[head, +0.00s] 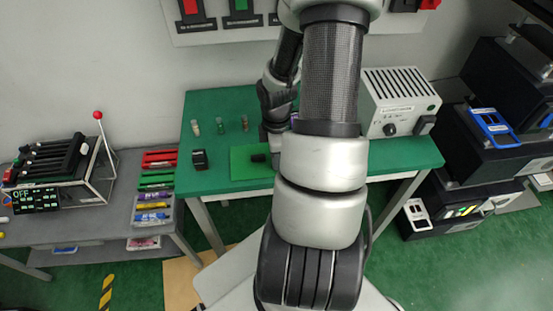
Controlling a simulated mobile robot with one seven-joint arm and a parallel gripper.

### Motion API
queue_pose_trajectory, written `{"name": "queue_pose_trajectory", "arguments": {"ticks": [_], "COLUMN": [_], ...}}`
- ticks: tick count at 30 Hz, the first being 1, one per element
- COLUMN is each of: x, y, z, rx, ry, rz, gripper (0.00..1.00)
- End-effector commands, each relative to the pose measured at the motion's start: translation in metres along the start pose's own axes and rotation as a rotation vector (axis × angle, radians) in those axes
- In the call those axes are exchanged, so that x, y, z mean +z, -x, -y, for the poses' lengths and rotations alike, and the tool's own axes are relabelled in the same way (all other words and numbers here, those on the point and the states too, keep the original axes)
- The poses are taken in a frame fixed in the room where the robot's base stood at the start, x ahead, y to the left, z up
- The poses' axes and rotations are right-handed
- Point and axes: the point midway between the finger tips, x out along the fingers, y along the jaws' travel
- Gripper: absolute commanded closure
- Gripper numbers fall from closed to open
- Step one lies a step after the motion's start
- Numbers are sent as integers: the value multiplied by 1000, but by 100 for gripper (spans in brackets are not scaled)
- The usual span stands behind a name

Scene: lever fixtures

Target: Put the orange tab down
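I cannot make out an orange tab for certain in the head view. My arm runs up the middle of the picture and hides part of the green table (410,160). My gripper (274,128) seems to be low over the table beside the grey box, mostly hidden by my arm. Its fingers and anything between them cannot be seen clearly. At the left, a lever unit (45,170) with several black bars has a display reading OFF. A lever with a red ball (97,115) stands upright at its right side.
A grey vented box (402,98) stands on the table's right side. Several small pegs (220,124), a black block (200,159) and a green mat (243,165) lie left of my gripper. Coloured pieces (153,195) fill trays on the grey bench (95,228). Black cases (470,165) stand right.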

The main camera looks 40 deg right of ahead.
Motion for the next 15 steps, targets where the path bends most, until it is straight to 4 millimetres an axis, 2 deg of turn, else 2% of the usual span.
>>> {"name": "queue_pose_trajectory", "arguments": {"ticks": [1,3,4,11,15], "x": [0,0,0,0,0], "y": [-1,0,0,0,7], "z": [0,0,0,0,0], "rx": [0,0,0,0,1], "ry": [0,0,0,0,-1], "rz": [0,0,0,0,0], "gripper": [93,81,79,79,79]}}
